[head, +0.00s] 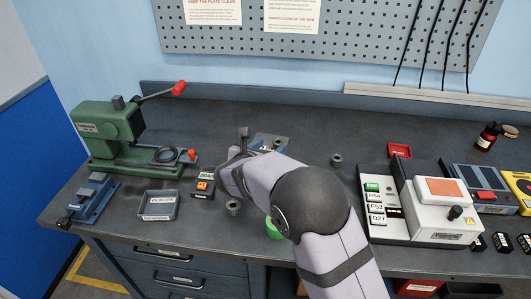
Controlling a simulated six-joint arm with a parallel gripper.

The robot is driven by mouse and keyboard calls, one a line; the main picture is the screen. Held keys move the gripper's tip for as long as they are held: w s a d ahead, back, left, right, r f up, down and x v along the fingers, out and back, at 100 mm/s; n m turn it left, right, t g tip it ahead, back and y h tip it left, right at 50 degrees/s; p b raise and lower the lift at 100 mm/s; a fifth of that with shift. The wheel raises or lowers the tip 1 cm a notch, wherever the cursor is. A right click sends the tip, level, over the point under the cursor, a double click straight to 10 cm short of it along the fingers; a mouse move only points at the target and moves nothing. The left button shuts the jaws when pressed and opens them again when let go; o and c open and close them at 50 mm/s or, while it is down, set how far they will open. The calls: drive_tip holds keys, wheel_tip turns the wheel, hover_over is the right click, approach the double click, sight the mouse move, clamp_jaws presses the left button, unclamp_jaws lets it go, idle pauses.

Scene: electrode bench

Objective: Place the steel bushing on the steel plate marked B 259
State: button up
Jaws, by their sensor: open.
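A pale blue-grey plate (283,141) lies on the bench behind my arm, partly hidden by it; I cannot read its marking. A small grey cylindrical part (277,143) appears on or just in front of this plate. Two other small grey bushing-like parts show: one (336,160) stands right of my arm and one (233,208) left of my forearm near the front. I cannot tell which is the steel one. My gripper (242,147) is at the far end of my arm, left of the plate. It is open; its fingertips are mostly hidden and nothing held is visible.
A green press (105,133) and blue vise (90,198) stand at left, near a grey tray (158,205) and a small display box (203,186). A white control box (437,212) stands at right.

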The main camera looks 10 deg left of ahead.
drive_tip(key=shift+v, duration=1.65)
